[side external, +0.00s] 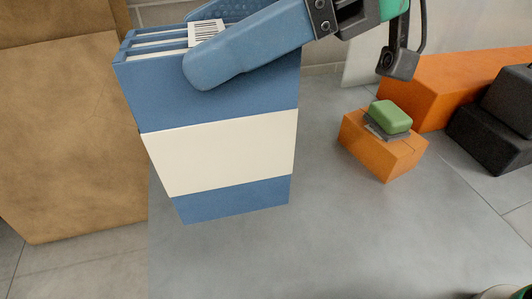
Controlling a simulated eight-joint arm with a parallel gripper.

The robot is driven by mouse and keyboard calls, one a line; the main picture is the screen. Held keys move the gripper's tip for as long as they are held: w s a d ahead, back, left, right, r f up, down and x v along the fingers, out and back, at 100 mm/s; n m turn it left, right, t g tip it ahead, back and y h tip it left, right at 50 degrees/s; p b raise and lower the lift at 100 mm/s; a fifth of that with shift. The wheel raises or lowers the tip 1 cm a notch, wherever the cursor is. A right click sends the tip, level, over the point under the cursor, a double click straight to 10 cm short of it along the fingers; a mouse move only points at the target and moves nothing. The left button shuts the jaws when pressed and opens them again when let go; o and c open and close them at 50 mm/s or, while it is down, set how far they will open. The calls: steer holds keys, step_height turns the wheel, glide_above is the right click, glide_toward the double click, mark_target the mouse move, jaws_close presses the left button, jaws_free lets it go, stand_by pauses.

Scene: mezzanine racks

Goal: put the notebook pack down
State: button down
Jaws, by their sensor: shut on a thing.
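The notebook pack (215,152) is a blue block with a wide cream band around it. Page edges and a barcode label show at its top. My gripper (215,52) is shut on the top of the pack, with one blue finger across the near face and the other finger partly hidden behind. The pack hangs slightly tilted in front of the grey surface (330,245). Its lower edge appears above that surface, but I cannot tell the exact gap.
A large brown cardboard-like box (65,130) stands close at the left. On the right are a small orange box (385,160) with a green block (390,116) on it, a long orange block (450,80) and black blocks (490,140). The front middle of the grey surface is clear.

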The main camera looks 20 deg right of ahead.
mark_target(140, 57)
steer(key=shift+n+g, duration=0.3)
steer(key=shift+g, duration=0.1)
steer(key=a, duration=0.2)
steer(key=s+a, duration=0.1)
steer(key=a, duration=0.1)
steer(key=a+f, duration=0.1)
steer(key=a, duration=0.1)
steer(key=shift+s+a, duration=0.25)
steer(key=shift+s, duration=0.15)
step_height(140, 57, down, 19)
steer(key=shift+f, duration=0.2)
steer(key=shift+c, duration=0.2)
jaws_free()
steer(key=shift+r, duration=0.1)
